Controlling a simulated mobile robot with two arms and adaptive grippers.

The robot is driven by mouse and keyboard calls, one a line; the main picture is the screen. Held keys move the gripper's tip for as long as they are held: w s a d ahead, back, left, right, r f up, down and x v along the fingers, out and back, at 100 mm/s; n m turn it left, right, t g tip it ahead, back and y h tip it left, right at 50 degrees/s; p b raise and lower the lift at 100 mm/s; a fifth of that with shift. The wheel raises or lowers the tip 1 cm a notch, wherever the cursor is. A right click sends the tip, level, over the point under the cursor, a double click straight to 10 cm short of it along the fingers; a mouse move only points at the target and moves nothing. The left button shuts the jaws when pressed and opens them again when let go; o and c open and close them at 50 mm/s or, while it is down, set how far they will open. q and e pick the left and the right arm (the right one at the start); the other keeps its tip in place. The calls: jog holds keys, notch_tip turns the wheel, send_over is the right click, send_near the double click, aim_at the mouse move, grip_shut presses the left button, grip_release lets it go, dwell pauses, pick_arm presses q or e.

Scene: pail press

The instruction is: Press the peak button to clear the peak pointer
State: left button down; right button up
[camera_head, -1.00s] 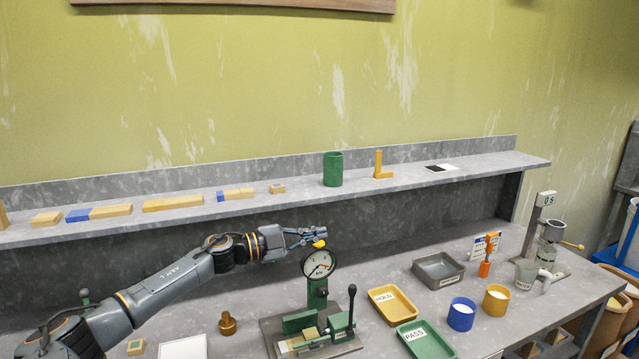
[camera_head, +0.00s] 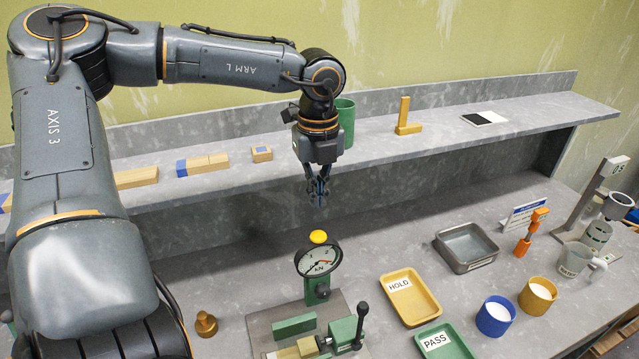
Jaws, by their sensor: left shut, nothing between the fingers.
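The press gauge (camera_head: 318,261) is a round white dial marked kN, with a black needle and a red pointer, on a green post. The yellow peak button (camera_head: 318,237) sits on top of the gauge. My left gripper (camera_head: 319,203) points down, shut and empty, a little above the yellow button and apart from it. The press (camera_head: 318,335) below has a green body and a lever with a black knob. My right gripper is not in view.
The HOLD tray (camera_head: 409,297), PASS tray (camera_head: 444,343), grey tray (camera_head: 466,246), blue cup (camera_head: 495,317) and yellow cup (camera_head: 537,297) stand right of the press. The shelf (camera_head: 370,150) behind holds blocks and a green cylinder (camera_head: 345,122).

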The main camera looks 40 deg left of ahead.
aim_at(318, 234)
pick_arm(q)
jog(key=f+b, duration=0.2)
jog(key=f, duration=0.1)
jog(key=f+b, duration=0.2)
jog(key=f, duration=0.2)
jog(key=shift+w+a, duration=0.1)
jog(key=shift+w, duration=0.1)
jog(key=shift+s+f+b, duration=0.1)
jog(key=shift+b, duration=0.2)
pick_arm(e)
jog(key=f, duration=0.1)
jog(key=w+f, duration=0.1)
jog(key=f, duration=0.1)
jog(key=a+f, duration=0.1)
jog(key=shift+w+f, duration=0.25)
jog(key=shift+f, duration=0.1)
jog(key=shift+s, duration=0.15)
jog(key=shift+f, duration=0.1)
pick_arm(q)
jog(key=shift+f+b, duration=0.85)
jog(key=shift+b, duration=0.25)
jog(key=shift+r, duration=0.15)
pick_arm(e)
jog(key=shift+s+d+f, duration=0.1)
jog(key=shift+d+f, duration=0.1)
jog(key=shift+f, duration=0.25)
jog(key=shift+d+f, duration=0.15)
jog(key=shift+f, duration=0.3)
